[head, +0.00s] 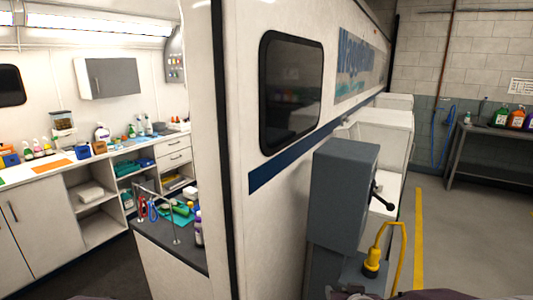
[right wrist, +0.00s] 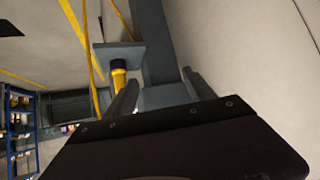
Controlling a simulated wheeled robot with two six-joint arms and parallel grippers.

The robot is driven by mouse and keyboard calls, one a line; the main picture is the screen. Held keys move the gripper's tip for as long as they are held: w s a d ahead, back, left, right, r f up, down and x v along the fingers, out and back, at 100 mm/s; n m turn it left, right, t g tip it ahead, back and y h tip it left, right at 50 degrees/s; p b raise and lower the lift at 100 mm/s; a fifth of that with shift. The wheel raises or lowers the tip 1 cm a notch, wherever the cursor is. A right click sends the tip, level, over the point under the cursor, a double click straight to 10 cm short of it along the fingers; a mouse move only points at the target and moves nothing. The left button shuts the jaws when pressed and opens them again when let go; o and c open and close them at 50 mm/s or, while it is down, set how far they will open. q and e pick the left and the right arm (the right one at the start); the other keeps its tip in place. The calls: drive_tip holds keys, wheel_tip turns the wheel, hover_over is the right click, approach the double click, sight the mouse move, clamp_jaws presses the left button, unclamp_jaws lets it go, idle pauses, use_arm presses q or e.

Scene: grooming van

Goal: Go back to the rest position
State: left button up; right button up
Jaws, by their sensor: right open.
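My right gripper (head: 378,290) shows at the bottom edge of the head view, low in front of the grey box on the van's side. In the right wrist view its two fingers (right wrist: 160,80) stand apart with nothing held between them. A yellow plug (right wrist: 118,76) is beyond the left finger in that view, apart from it as far as I can tell. My left gripper is not in view; only a dark sliver, perhaps of my own arm, shows at the bottom left of the head view.
The grey box (head: 343,190) with a black lever stands on the van wall (head: 285,185). A yellow plug (head: 371,262) with a looped yellow cable sits below it. The van's open doorway, at left, shows a grooming table (head: 165,243) and cabinets. Floor (head: 460,250) at right is clear.

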drive_tip(key=s+a+f+g, duration=0.1)
drive_tip(key=s+f+g, duration=0.1)
drive_tip(key=s, duration=0.3)
drive_tip(key=s+f+g, duration=0.2)
drive_tip(key=s+g, duration=0.2)
drive_tip(key=s, duration=0.2)
drive_tip(key=s+a+f+n+g+y, duration=0.1)
drive_tip(key=s+f+g, duration=0.1)
drive_tip(key=s, duration=0.4)
drive_tip(key=shift+a+f+g+p, duration=0.35)
drive_tip(key=shift+f+g, duration=0.05)
drive_tip(key=shift+g, duration=0.2)
